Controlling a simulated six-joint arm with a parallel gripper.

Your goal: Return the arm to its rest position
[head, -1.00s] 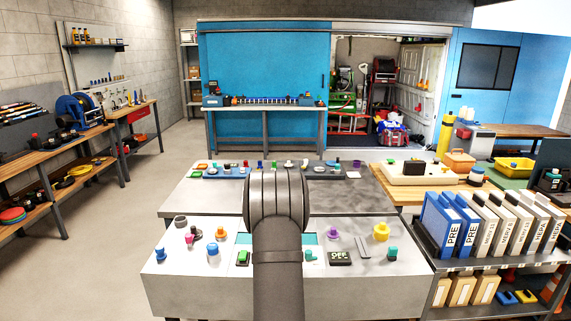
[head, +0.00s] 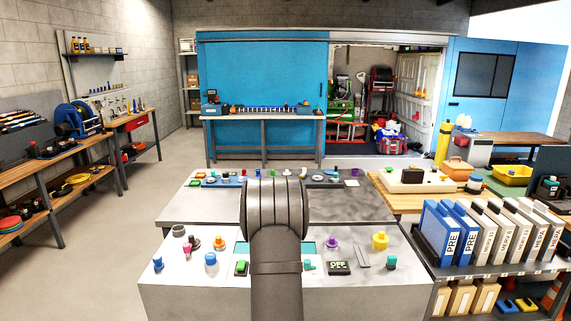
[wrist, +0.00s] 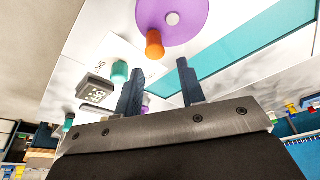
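My gripper (wrist: 157,78) shows in the wrist view with its two dark fingers apart and nothing held between them. Past the fingertips are an orange cylinder (wrist: 154,44) and a purple disc (wrist: 180,20) with a pale centre, both apart from the fingers. A teal knob (wrist: 120,71) lies left of the fingers. In the head view my arm rises in the middle over the pale front bench (head: 200,295) and hides the gripper.
Small coloured pieces stand on the front bench, including a blue one (head: 210,262), a yellow one (head: 380,241) and a black OFF sign (head: 339,268). A row of binders (head: 480,235) stands at right. The floor (head: 105,255) at left is clear.

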